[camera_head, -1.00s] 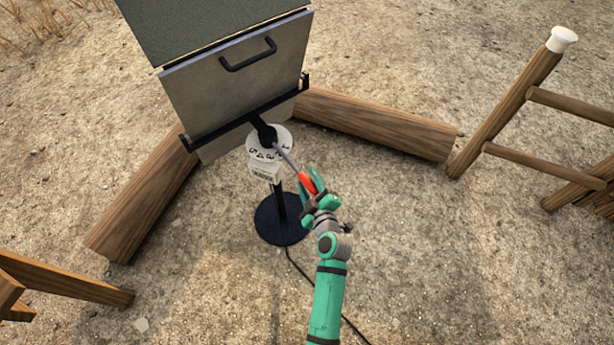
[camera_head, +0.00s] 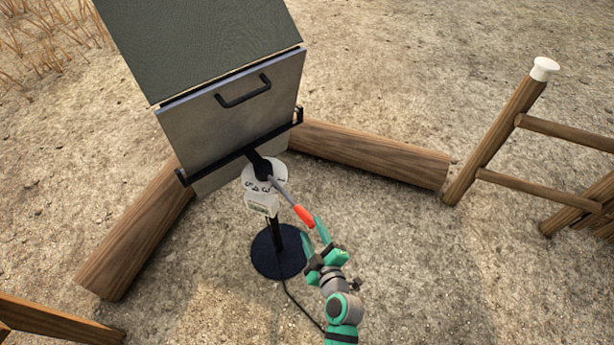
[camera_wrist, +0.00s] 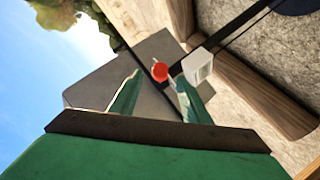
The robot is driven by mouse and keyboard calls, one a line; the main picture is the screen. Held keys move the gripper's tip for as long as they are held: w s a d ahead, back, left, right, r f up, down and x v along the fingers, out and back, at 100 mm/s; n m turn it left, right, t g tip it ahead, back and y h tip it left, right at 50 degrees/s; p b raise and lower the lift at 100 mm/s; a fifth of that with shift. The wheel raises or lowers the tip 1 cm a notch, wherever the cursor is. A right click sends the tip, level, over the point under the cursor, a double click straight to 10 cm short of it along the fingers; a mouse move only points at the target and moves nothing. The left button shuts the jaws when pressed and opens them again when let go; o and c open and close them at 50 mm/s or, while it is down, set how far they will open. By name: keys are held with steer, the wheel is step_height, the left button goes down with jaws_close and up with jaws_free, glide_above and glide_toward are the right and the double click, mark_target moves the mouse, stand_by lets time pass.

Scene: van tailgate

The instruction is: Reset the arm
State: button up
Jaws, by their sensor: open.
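My green gripper (camera_head: 312,232) is open, at the lower middle of the head view. It stands just off the red end of a lever (camera_head: 304,214), and nothing shows between its fingers. The lever's grey rod runs up and left to a white dial with black marks (camera_head: 256,186) on a black stand. In the wrist view, the red lever end (camera_wrist: 160,72) shows beyond and between the two open green fingertips (camera_wrist: 158,92). Whether a fingertip touches the red end is hard to tell.
A grey panel with a black handle (camera_head: 232,120) stands behind the dial under a dark green lid (camera_head: 200,45). Logs lie at left (camera_head: 140,235) and right (camera_head: 375,155). A wooden frame (camera_head: 500,140) stands at right. The black round base (camera_head: 278,262) trails a cable. Sandy ground at lower right is clear.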

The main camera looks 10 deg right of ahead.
steer(key=s+a+f+m+h, duration=0.1)
steer(key=s+m+h, duration=0.35)
steer(key=s, duration=1.25)
steer(key=s+a+r+m+y, duration=0.1)
steer(key=s+a+r+m, duration=0.1)
steer(key=s+r, duration=0.3)
steer(key=s+a+r+m, duration=0.3)
steer(key=s+r+m, duration=0.2)
steer(key=s, duration=0.3)
steer(key=shift+s+a+r+t+y, duration=0.2)
steer(key=shift+s+r+t+y, duration=0.05)
steer(key=shift+r+t+y, duration=0.15)
steer(key=shift+s, duration=0.1)
